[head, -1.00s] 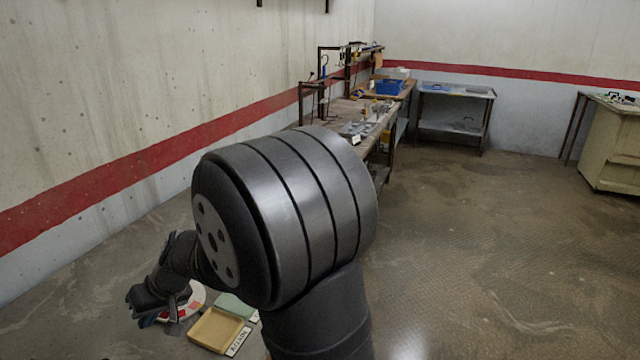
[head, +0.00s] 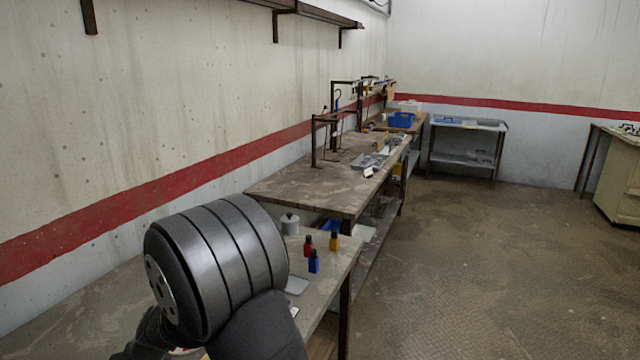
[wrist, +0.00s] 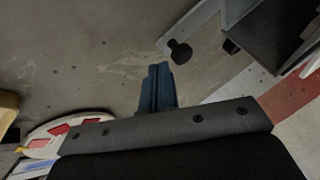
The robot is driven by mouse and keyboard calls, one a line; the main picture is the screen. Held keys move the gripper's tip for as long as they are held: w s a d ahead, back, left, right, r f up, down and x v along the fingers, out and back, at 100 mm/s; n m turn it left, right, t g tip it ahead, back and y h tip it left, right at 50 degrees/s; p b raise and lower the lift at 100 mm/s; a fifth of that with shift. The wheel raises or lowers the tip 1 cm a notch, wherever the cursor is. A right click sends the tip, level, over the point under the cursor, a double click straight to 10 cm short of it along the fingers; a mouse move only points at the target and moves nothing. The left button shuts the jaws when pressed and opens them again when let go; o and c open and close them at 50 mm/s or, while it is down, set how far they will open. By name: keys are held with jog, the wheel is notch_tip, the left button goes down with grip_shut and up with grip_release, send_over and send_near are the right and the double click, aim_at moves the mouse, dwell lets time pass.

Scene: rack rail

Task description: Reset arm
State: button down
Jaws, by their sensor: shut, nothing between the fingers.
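My gripper (wrist: 157,85) shows in the wrist view as two dark blue-grey fingers pressed together at the middle, with nothing between them. Below the fingers is the dark edge of my wrist mount. In the head view my large grey arm joint fills the lower left and hides the gripper. In the wrist view a round white item with red patches (wrist: 60,135) lies at the lower left, near the mount but apart from the fingers.
A wooden workbench (head: 290,188) runs along the wall. A dark bracket-like structure (wrist: 268,35) is at the wrist view's upper right. Floor at right is clear.

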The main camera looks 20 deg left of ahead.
jog(key=shift+s+a+f, duration=0.15)
jog(key=shift+s+a, duration=0.2)
jog(key=shift+s, duration=0.45)
jog(key=shift+w, duration=0.1)
